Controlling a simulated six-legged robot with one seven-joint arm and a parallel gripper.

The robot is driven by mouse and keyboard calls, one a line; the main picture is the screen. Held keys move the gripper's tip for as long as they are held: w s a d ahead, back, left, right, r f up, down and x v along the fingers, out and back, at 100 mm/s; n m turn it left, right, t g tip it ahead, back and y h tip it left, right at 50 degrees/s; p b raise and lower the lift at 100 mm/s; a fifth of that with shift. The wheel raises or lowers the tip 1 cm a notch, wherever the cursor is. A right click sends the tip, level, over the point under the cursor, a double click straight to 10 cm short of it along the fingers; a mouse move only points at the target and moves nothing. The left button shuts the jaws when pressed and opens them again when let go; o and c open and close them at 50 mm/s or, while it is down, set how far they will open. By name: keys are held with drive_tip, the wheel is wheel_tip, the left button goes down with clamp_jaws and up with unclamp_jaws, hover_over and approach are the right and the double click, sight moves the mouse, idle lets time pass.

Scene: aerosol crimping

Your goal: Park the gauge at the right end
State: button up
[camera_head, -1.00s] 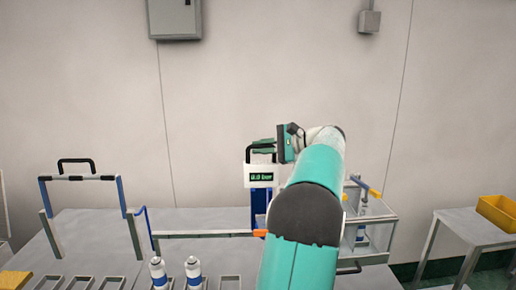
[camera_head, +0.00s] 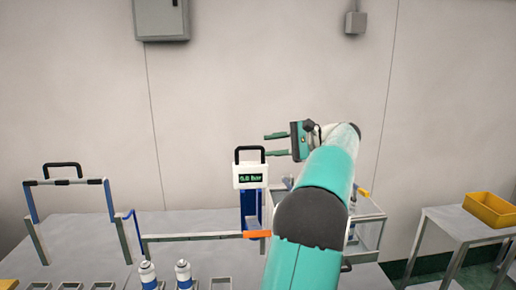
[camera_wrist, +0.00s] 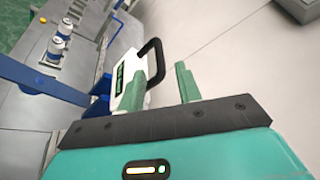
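The gauge (camera_head: 250,176) is a white box with a green lit display and a black loop handle (camera_head: 250,151). It stands upright at a blue post (camera_head: 250,208), near the orange right end (camera_head: 257,234) of a low rail (camera_head: 190,237). My gripper (camera_head: 270,145) is open, its two green fingers pointing left beside the top of the handle. It holds nothing. In the wrist view the gauge (camera_wrist: 130,90) and its handle (camera_wrist: 154,60) show beyond and between the fingers, and I cannot tell the exact gap.
A black-handled gate frame (camera_head: 68,182) stands on the table (camera_head: 185,222) at left. Spray cans (camera_head: 148,275) and several empty holders stand in front. A clear-sided box (camera_head: 370,235) is behind my arm. A yellow bin (camera_head: 491,209) sits on a side table at right.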

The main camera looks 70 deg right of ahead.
drive_tip(key=v, duration=0.6)
drive_tip(key=shift+s, duration=0.35)
drive_tip(key=shift+r, duration=0.1)
drive_tip(key=w+a+n+g+y, duration=0.1)
drive_tip(key=w+a+n+g, duration=0.1)
drive_tip(key=w+a, duration=0.55)
drive_tip(key=w+a+n+g+y, duration=0.1)
drive_tip(key=w+a, duration=0.4)
drive_tip(key=w, duration=0.6)
drive_tip(key=w+a+f+n+g, duration=0.2)
drive_tip(key=w+a, duration=0.2)
drive_tip(key=a, duration=0.5)
drive_tip(key=w+a+f+n+g, duration=0.25)
drive_tip(key=w+a, duration=0.25)
drive_tip(key=a, duration=0.5)
drive_tip(key=s+a+f+n+g+h, duration=0.1)
drive_tip(key=a+f+n, duration=0.2)
drive_tip(key=a, duration=0.5)
drive_tip(key=s+a+f+n+g, duration=0.1)
drive_tip(key=a+f+n+g, duration=0.15)
drive_tip(key=a, duration=0.55)
drive_tip(key=s+a+f+n+h, duration=0.1)
drive_tip(key=s+a+f+n, duration=0.3)
drive_tip(key=a+f+n, duration=0.1)
drive_tip(key=s+a+f+n+t+h, duration=0.1)
drive_tip(key=s+a+f+n, duration=0.3)
drive_tip(key=a, duration=0.4)
drive_tip(key=shift+s+a+f+n+h, duration=0.3)
drive_tip(key=shift+s+f+n+h, duration=0.1)
drive_tip(key=shift+f+n+h, duration=0.15)
